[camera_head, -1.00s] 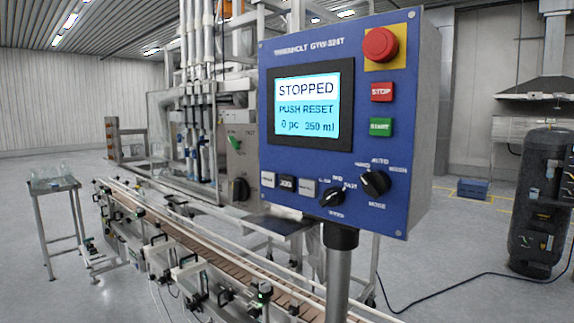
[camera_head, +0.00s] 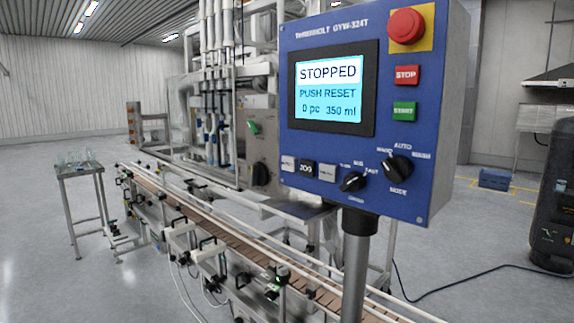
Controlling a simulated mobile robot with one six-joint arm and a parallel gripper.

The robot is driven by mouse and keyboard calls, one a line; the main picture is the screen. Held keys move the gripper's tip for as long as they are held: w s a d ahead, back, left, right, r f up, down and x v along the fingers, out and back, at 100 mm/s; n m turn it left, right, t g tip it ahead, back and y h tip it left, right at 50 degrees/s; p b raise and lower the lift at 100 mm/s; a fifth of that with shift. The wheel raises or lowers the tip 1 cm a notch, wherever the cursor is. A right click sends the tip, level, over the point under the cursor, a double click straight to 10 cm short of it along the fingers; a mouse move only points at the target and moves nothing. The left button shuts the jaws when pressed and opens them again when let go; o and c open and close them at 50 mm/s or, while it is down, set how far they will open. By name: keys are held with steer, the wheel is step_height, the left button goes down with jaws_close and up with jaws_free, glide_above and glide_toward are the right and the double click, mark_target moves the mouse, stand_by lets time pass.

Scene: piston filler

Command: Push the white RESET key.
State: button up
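The blue control panel (camera_head: 345,215) stands on a grey post at right of centre. Its screen (camera_head: 328,90) reads STOPPED, PUSH RESET, 0 pc, 350 ml. Below the screen is a row of small keys: a white key (camera_head: 288,163) at left, a black JOG key (camera_head: 306,168) in the middle, and a second white key (camera_head: 327,172) at right. The lettering on both white keys is too small to read, so I cannot tell which is RESET. Nothing covers the keys. My gripper is not in view.
The panel also carries a red mushroom button (camera_head: 407,25), a red STOP key (camera_head: 407,75), a green START key (camera_head: 405,111) and two black knobs (camera_head: 354,181) (camera_head: 398,167). A conveyor (camera_head: 235,237) runs below and behind it. Floor is open at lower right, crossed by a cable.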

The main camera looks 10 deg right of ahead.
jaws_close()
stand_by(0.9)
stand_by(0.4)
